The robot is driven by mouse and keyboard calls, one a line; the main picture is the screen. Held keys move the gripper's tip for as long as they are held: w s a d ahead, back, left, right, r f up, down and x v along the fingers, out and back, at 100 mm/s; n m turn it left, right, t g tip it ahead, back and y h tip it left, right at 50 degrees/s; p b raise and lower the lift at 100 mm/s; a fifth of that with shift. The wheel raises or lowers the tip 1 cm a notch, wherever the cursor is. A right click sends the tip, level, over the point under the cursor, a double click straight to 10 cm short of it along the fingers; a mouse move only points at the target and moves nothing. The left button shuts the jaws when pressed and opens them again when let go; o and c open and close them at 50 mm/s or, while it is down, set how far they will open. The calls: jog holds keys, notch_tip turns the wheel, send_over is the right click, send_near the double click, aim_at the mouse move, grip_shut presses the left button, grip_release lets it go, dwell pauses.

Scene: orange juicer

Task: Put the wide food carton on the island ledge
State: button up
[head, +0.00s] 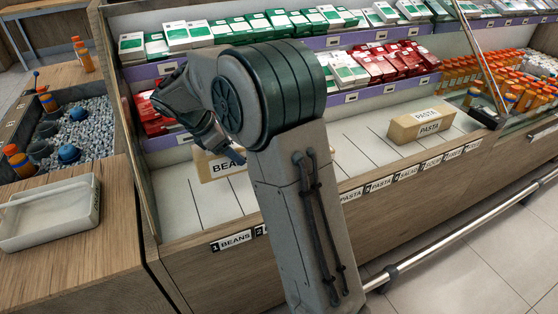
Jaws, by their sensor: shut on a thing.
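I cannot tell whether the carton touches the shelf. A second tan carton labelled "PASTA" (422,125) lies on the same shelf, further right. A wooden ledge (75,262) is at the left, beside the display case; I cannot tell whether it is the island ledge.
A white tray (12,243) stands on the wooden ledge, with a gravel bin (95,128) behind it. Green-white and red boxes fill the upper shelves. Orange-capped bottles (530,95) stand at the right. A metal rail (455,238) runs along the front. The lower shelf's middle is bare.

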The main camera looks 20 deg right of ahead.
notch_tip(320, 180, down, 10)
jog(key=shift+r+b, duration=0.1)
jog(key=shift+b, duration=1.15)
jog(key=o, duration=1.1)
